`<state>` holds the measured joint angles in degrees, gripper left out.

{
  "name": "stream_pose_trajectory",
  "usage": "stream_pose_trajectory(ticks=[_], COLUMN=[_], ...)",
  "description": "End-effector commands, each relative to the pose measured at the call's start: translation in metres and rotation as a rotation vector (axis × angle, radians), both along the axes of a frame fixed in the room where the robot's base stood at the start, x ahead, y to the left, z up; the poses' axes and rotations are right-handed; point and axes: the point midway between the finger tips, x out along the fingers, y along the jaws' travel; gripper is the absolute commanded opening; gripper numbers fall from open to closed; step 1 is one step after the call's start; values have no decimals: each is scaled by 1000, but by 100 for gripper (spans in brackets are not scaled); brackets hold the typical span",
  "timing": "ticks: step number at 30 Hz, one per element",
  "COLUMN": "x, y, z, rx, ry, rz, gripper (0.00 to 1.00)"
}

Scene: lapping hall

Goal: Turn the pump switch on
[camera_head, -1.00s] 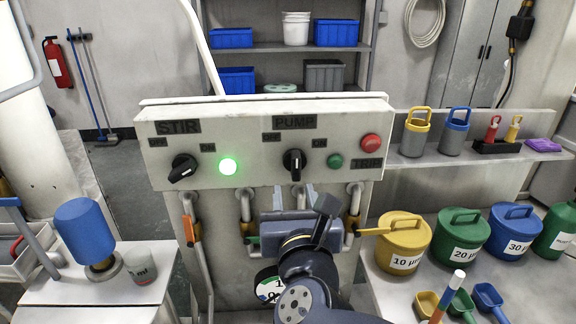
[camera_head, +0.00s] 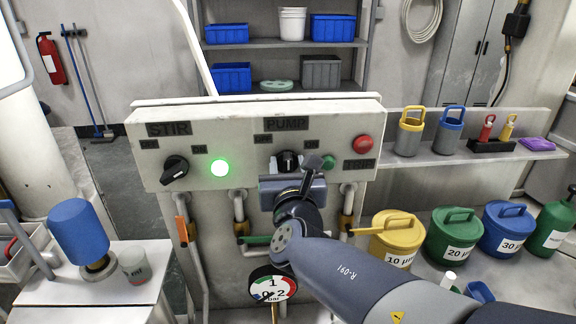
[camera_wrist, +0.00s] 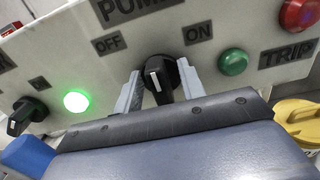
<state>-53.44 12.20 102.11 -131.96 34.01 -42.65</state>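The pump switch (camera_head: 288,161) is a black rotary knob under the PUMP label, between the OFF and ON marks. In the wrist view, the knob (camera_wrist: 160,78) has its white line pointing roughly upward, leaning slightly toward OFF. My gripper (camera_wrist: 162,84) is open, with one finger on each side of the knob; I cannot tell whether either finger touches it. In the head view, my gripper (camera_head: 288,172) is at the panel, hiding the knob's lower part. The green pump lamp (camera_wrist: 232,62) is dull, apparently unlit.
The panel (camera_head: 235,130) also carries the STIR knob (camera_head: 174,170), a lit green lamp (camera_head: 220,168) and a red TRIP button (camera_head: 363,144). Pipes with valve handles and a gauge (camera_head: 272,284) are below. Lidded buckets (camera_head: 454,237) stand on the right bench.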

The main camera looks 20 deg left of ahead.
Motion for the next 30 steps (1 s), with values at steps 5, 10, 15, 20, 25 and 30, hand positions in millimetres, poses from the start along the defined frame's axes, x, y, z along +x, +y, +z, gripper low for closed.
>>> stream_pose_trajectory(ticks=[5,10,15,20,25,30], x=[0,0,0,0,0,0], y=[0,0,0,0,0,-1], z=[0,0,0,0,-2,-4], rx=[0,0,0,3,30,102], ry=[0,-1,-1,1,13,53], rz=[0,0,0,0,0,1], gripper=[25,11,0,0,0,0])
